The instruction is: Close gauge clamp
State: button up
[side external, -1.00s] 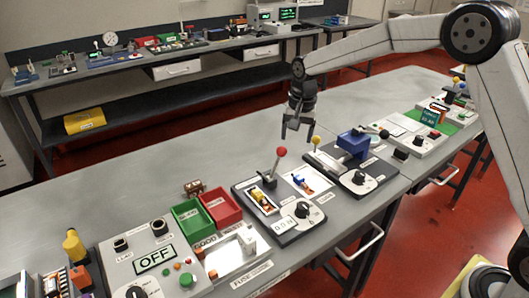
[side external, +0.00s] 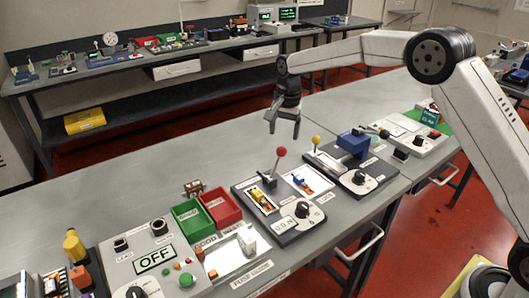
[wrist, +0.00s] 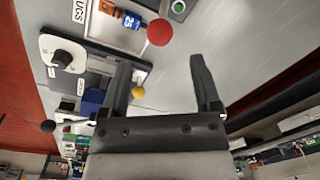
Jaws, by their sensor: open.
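A lever with a red ball (side external: 281,152) stands tilted on a dark panel (side external: 288,238) with a small readout, a black knob and a slot holding a yellow-and-dark part (side external: 263,200). I take this lever for the gauge clamp, but its label is too small to read. In the wrist view the red ball (wrist: 159,32) lies ahead of my fingers. My gripper (side external: 284,128) is open and empty, pointing down above and behind the red ball, apart from it. In the wrist view, nothing is between my fingers (wrist: 161,75).
A second panel to the right has a yellow-ball lever (side external: 316,139), a blue block (side external: 353,144) and a knob. A white tray (side external: 322,190) with a blue-orange piece lies between the panels. Green (side external: 187,216) and red (side external: 220,207) bins stand left.

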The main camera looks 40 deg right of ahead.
aim_at(282, 147)
jog(key=shift+w+a+f, duration=0.1)
jog(key=shift+w+f, duration=0.05)
jog(key=shift+f, duration=2.9)
grip_shut()
jog(key=shift+r, duration=0.1)
